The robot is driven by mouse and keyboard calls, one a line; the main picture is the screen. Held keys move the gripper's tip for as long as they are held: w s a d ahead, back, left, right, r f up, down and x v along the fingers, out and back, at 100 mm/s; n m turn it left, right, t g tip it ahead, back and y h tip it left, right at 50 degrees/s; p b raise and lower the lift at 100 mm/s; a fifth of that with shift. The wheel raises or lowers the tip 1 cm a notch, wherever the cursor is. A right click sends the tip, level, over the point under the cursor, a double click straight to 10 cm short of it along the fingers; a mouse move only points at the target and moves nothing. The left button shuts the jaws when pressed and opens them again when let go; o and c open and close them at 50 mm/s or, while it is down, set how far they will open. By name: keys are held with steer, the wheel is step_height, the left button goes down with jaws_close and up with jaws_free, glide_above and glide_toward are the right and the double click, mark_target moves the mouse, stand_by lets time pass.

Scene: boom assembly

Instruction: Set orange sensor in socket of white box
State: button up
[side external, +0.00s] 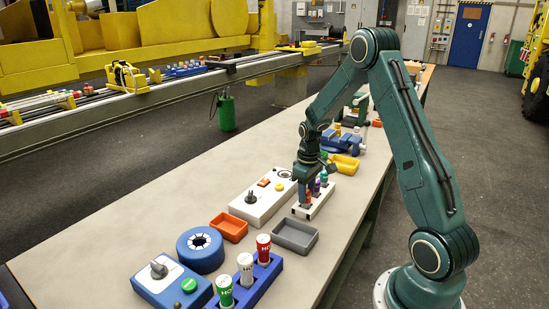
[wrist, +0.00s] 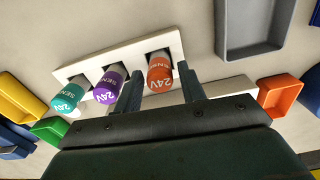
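The orange sensor (wrist: 159,74), marked 24V, stands in the end slot of a white rack (wrist: 75,72). A purple sensor (wrist: 110,87) and a teal sensor (wrist: 70,98) stand in the other slots. My gripper (wrist: 160,92) is open, with its fingers on either side of the orange sensor and gaps visible beside it. In the side view my gripper (side external: 306,190) is low over the rack (side external: 312,209). The white box (side external: 257,203) lies to the left of the rack.
A grey tray (side external: 295,236) and an orange tray (side external: 229,227) lie nearer the camera. A blue ring-shaped part (side external: 200,250) and a blue rack (side external: 259,282) of red, white and green cylinders stand in front. The table's left side is clear.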

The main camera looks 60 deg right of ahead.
steer(key=c, duration=0.8)
steer(key=shift+o, duration=0.2)
steer(key=shift+r, duration=3.3)
steer(key=shift+w, duration=0.1)
steer(key=w+d+r, duration=0.3)
steer(key=w+d, duration=0.8)
steer(key=w, duration=0.2)
steer(key=shift+w+r, duration=0.2)
steer(key=shift+w, duration=0.2)
